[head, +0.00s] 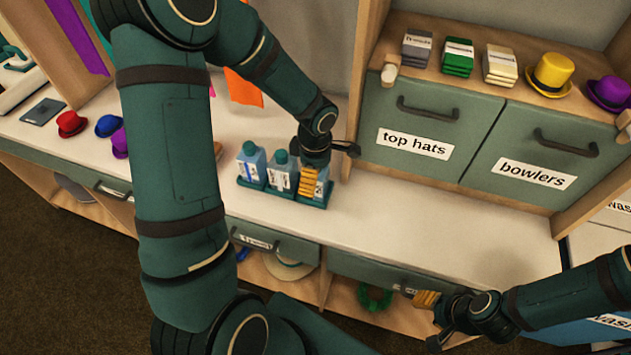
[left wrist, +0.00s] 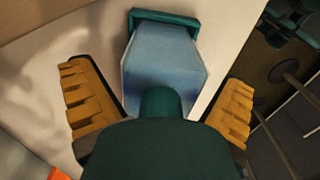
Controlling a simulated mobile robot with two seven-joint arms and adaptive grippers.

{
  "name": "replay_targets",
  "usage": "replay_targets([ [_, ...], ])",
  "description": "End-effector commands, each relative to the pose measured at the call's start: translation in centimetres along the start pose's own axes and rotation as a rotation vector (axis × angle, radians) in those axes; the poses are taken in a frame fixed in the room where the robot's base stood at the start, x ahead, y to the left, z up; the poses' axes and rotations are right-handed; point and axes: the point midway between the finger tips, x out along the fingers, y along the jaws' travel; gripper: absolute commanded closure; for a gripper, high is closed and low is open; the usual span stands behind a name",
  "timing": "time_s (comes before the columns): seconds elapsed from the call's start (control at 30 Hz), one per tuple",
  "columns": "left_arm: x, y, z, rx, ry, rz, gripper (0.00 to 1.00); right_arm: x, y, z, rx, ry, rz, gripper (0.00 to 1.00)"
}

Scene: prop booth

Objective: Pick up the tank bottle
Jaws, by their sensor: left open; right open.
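Three blue bottles with teal caps stand in a row in a teal tray (head: 252,186) on the white counter: a left bottle (head: 250,170), a middle bottle (head: 281,180) and a right bottle (head: 322,188). Their white labels are too small to read, so I cannot tell which is the tank bottle. My left gripper (head: 328,172) is open over the right bottle and partly hides it. In the left wrist view, a blue bottle (left wrist: 160,70) with a teal cap lies between the spread yellow-padded fingers (left wrist: 160,108), with gaps visible. My right gripper (head: 429,320) is open and empty, low at the right.
Drawers labelled top hats (head: 420,130) and bowlers (head: 530,150) stand right of the bottles. Small hats (head: 108,126) lie left on the counter. The counter right of the tray is clear.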

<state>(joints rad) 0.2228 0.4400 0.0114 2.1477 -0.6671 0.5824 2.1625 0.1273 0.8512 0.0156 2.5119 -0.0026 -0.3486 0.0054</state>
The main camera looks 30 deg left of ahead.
Motion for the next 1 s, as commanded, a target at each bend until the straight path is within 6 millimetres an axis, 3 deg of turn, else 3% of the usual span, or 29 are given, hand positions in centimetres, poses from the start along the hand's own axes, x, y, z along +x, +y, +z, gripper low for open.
replay_targets([
  [0.3,0.6,0.0,0.0,0.000,-0.001,0.001,0.01,0.1,0.0,-0.1,0.000,0.001,0.000,0.53],
  [0.53,0.5,0.0,0.0,0.000,-0.001,0.001,0.80,0.1,0.0,-0.1,0.000,0.001,0.000,0.53],
  [0.87,0.4,0.0,0.0,0.000,-0.001,0.002,0.80,0.1,0.0,-0.1,0.000,0.001,0.000,0.53],
  [1.0,-0.8,0.1,0.0,0.001,0.000,0.005,0.80,-0.2,-0.1,0.0,0.000,0.000,0.000,0.53],
])
